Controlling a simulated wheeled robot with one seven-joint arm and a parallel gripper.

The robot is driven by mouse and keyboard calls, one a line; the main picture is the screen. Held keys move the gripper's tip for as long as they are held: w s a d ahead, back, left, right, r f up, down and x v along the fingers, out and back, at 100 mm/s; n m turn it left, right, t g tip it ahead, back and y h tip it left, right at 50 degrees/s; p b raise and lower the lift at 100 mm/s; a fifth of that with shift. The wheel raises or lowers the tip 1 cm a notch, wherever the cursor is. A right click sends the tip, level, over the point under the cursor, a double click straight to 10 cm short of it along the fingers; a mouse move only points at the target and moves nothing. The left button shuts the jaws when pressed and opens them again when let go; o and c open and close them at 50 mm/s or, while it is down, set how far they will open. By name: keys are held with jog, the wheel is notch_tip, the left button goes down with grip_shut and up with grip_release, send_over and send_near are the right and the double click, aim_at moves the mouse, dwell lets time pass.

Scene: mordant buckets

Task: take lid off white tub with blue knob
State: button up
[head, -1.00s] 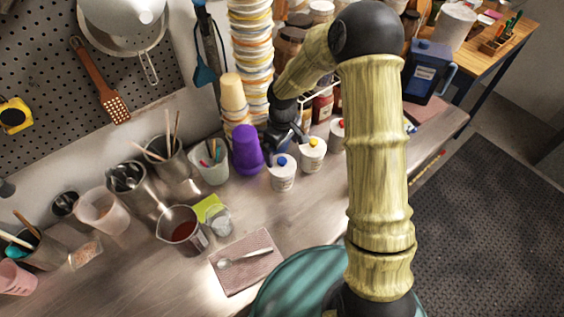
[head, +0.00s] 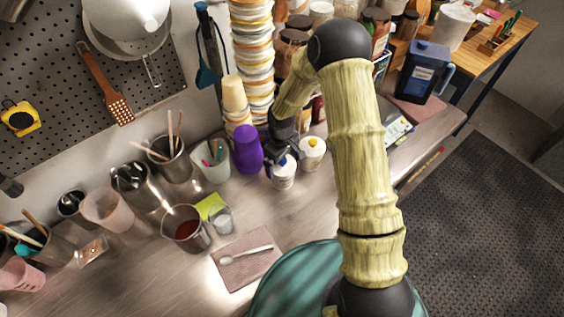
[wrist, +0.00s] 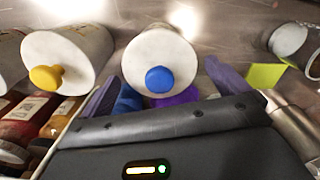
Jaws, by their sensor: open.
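The white tub with a blue knob (head: 284,178) stands upright on the metal counter, its lid on. In the wrist view the tub (wrist: 150,45) and its blue knob (wrist: 159,79) lie between the two spread fingers. My gripper (head: 282,154) is open and empty, close above and behind the tub in the head view. In the wrist view my gripper (wrist: 167,82) has one finger on each side of the knob. I cannot tell whether a finger touches the lid.
A white tub with a yellow knob (head: 313,152) stands close on the right. Stacked cups (head: 253,60) rise behind. A metal pitcher (head: 185,229) and a spoon on a cloth (head: 246,272) are in front; bare counter lies between.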

jog(key=shift+c, duration=0.2)
dwell(0.3)
jog(key=c, duration=0.8)
jog(key=shift+c, duration=0.2)
notch_tip(320, 180, up, 10)
jog(key=b, duration=0.3)
